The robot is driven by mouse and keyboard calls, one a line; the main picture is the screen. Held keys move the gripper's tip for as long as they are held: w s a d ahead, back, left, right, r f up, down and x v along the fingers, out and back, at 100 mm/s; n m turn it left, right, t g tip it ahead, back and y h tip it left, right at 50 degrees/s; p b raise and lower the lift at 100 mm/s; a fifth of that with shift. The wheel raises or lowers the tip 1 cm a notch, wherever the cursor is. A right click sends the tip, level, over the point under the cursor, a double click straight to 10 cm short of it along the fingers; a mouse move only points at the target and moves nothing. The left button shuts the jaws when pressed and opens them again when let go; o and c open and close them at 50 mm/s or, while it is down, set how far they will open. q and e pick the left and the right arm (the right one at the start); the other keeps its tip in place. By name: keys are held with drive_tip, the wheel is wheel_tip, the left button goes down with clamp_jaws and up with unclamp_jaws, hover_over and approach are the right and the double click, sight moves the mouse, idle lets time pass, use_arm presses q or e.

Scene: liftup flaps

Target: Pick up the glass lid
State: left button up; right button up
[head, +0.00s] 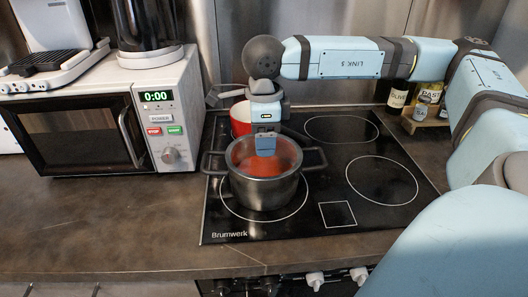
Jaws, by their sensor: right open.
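A steel pot (263,190) stands on the front left burner of the black cooktop. A glass lid (287,151) appears to cover it, and something red shows through the glass. My right gripper (265,150) points down at the middle of the lid, with its fingers open. The fingers overlap the lid's centre in the picture, so the lid's knob is hidden. I cannot tell whether the fingers touch the lid. My left gripper is out of view.
A microwave (85,130) is on the left. Several bottles and jars (424,98) stand at the back right.

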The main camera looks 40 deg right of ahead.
drive_tip(key=c, duration=1.1)
drive_tip(key=shift+c, duration=0.2)
drive_tip(key=shift+r, duration=0.15)
